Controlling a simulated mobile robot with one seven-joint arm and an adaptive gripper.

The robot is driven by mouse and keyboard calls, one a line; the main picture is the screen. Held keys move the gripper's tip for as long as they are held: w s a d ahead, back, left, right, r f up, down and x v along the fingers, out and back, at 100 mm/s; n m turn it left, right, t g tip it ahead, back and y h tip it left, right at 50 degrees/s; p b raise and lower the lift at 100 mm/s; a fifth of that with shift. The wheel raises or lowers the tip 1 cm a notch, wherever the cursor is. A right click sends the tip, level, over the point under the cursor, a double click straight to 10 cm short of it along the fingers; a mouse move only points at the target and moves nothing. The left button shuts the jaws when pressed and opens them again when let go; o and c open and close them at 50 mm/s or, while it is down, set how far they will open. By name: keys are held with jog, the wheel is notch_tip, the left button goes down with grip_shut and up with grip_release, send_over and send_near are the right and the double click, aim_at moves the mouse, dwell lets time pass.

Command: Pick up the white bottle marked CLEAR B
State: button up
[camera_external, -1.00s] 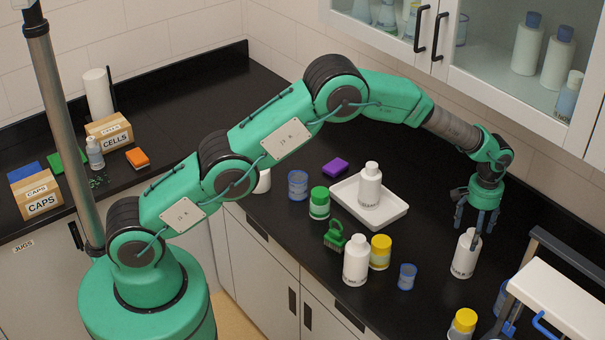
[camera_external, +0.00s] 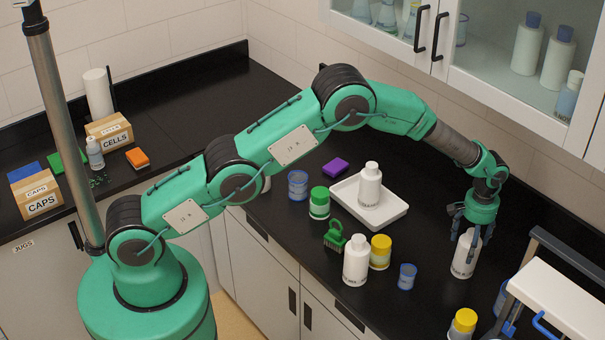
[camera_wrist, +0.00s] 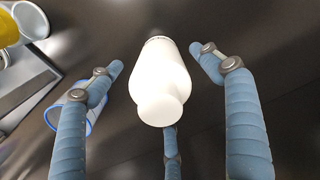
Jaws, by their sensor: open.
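Three white bottles stand upright on the black counter area, and their labels are too small to read for sure. One white bottle (camera_external: 465,262) is at the right, directly under my gripper (camera_external: 467,232). In the wrist view this bottle (camera_wrist: 160,85) is between my spread blue fingers (camera_wrist: 158,75), with a gap at the left and right. The gripper is open, with its fingers coming down around the bottle's top. A second white bottle (camera_external: 370,190) stands in the white tray. A third white bottle (camera_external: 356,265) stands at the counter's front edge.
A yellow-capped jar (camera_external: 380,252) and a small blue cup (camera_external: 407,277) stand left of the gripper. Another yellow-capped jar (camera_external: 462,326) is in front. A white raised stand (camera_external: 560,300) is close at the right. The white tray (camera_external: 398,217) lies behind left.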

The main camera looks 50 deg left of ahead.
jog(key=shift+f, duration=0.85)
grip_shut()
jog(key=shift+r, duration=0.1)
jog(key=shift+r+b, duration=0.4)
jog(key=shift+r, duration=4.55)
